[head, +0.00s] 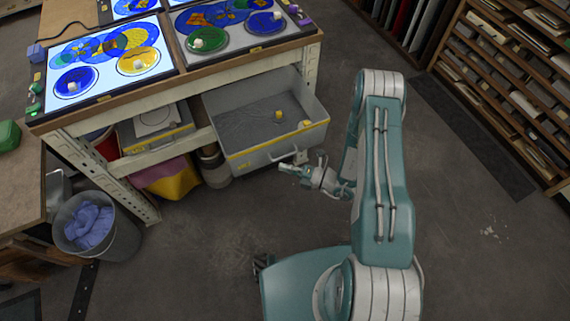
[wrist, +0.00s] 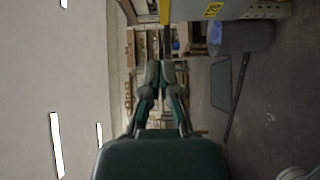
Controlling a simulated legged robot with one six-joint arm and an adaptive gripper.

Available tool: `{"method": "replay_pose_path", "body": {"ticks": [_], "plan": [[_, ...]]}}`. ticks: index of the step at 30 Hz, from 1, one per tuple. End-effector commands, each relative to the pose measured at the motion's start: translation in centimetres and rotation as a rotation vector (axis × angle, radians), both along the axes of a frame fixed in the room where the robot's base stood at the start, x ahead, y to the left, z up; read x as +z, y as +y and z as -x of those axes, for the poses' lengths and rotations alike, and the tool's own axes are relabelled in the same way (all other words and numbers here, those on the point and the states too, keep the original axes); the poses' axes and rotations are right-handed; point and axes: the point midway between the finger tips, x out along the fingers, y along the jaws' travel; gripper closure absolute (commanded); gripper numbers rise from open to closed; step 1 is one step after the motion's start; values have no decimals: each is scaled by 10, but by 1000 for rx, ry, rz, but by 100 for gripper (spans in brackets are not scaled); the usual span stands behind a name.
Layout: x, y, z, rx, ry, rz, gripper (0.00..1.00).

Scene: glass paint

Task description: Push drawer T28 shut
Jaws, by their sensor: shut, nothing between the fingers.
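The drawer (head: 262,157) is grey with a yellow stripe and stands pulled out from under the light-table bench. Small yellow pieces (head: 279,115) lie inside it. My gripper (head: 283,168) is shut and empty, just in front of the drawer's front face, toward its right side. The head view does not show whether it touches the face. In the wrist view the shut fingers (wrist: 160,68) point ahead, and a grey front with a yellow label (wrist: 213,10) shows at the top edge. The label text is too small to read surely.
A shelf tray (head: 155,125) sits left of the drawer, above a yellow container (head: 168,180). A paper rack (head: 510,75) is at right. The floor before the drawer is clear.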

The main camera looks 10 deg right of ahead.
Motion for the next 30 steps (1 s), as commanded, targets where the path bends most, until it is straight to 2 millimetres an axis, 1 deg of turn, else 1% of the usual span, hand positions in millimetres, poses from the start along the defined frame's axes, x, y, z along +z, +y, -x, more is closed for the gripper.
{"method": "replay_pose_path", "body": {"ticks": [1, 3, 11, 12, 15, 19, 23, 30], "plan": [[0, 9, -4, 6, -2, 1, 100], [0, 20, -10, 6, -3, 1, 100], [0, 63, -33, 6, -4, 1, 100], [1, 65, -39, 4, -6, 2, 100], [1, 68, -55, 2, -6, 2, 100], [0, 71, -68, 2, -4, 1, 100], [0, 73, -72, 1, -3, 1, 100], [0, 72, -73, 1, -3, 1, 100]]}}
